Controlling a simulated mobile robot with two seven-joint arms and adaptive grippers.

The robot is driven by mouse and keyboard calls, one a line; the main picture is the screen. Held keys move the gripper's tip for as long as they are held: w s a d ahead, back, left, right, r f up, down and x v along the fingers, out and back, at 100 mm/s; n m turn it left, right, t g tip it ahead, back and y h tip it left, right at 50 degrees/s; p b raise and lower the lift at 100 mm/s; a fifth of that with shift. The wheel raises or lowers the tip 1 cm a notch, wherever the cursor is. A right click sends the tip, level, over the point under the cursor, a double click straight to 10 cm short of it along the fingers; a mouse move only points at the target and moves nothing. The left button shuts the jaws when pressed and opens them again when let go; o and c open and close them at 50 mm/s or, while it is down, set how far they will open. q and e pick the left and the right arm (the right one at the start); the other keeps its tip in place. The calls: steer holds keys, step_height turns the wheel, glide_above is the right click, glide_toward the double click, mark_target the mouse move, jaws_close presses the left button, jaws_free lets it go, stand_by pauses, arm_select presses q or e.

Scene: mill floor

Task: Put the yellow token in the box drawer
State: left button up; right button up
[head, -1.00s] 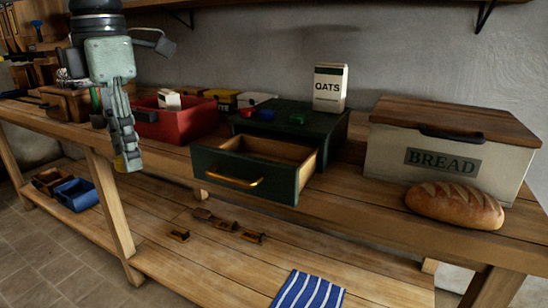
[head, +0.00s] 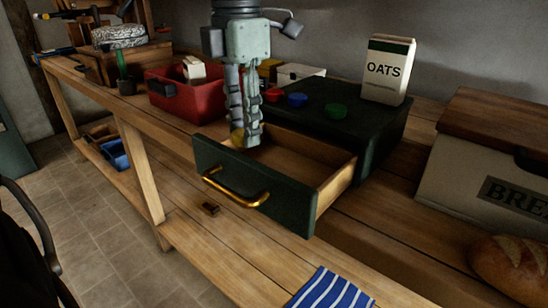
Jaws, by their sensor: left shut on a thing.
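The yellow token (head: 238,138) shows at the tips of my left gripper (head: 245,140), which is shut on it. The gripper points down over the left part of the open box drawer, near its front panel. I cannot tell how far the token is above the drawer floor. The drawer (head: 258,190) is dark green with a brass handle and a bare wooden inside, pulled out of the green box (head: 365,126). Red, blue (head: 297,99) and green (head: 336,111) tokens lie on the box top. My right gripper is not in view.
An oats carton (head: 388,70) stands on the box's back right. A red bin (head: 185,98) with a white carton is to the left. A bread box (head: 470,170) and a loaf (head: 512,265) are at the right. A striped cloth (head: 330,290) lies on the lower shelf.

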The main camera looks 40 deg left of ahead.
arm_select(q)
steer(key=d+f, duration=0.1)
steer(key=w+d+f, duration=0.1)
steer(key=w+d, duration=0.1)
steer(key=d, duration=0.1)
steer(key=shift+f, duration=0.4)
step_height(320, 180, down, 3)
steer(key=shift+f+p, duration=0.15)
steer(key=shift+p, duration=0.15)
steer(key=shift+f, duration=0.3)
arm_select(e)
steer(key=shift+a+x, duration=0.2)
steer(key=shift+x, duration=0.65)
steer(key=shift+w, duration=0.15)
